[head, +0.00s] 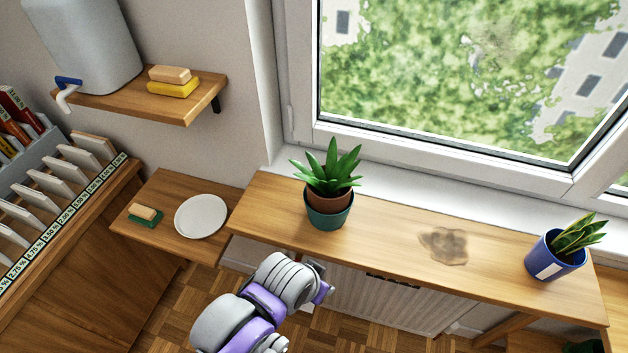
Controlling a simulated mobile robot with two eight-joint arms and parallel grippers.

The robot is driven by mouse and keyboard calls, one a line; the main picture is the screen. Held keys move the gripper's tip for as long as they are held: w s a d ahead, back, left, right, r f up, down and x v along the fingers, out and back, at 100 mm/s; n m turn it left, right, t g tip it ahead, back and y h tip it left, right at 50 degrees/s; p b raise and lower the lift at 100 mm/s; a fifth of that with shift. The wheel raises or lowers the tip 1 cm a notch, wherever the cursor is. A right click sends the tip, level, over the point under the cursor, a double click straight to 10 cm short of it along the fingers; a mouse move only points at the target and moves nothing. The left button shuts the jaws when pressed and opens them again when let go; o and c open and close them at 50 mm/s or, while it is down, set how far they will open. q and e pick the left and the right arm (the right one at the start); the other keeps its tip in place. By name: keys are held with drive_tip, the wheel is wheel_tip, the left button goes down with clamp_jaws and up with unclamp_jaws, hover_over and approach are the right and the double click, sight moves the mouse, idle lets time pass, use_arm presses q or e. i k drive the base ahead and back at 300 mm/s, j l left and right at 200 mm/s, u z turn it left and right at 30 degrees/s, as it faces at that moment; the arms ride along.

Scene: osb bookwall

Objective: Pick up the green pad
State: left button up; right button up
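The green pad (151,222) lies on a small wooden side shelf (168,188) at the left in the head view. A tan block (144,212) rests on top of it and covers much of it, so mainly its front and right edges show. My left gripper (320,270) is in front of the long wooden shelf, well to the right of the pad and apart from it. Its fingers are mostly hidden behind my wrist, so I cannot tell whether it is open. My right gripper is not in view.
A white plate (201,216) lies right of the pad. A potted plant (328,208), a dark stain (444,245) and a blue pot (554,259) are on the long shelf (390,227). A wooden rack (75,235) stands left. A higher shelf (130,104) holds two blocks and a grey container.

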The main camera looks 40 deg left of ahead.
sight(143, 215)
drive_tip(key=k+l+u, duration=0.15)
drive_tip(key=u, duration=2.45)
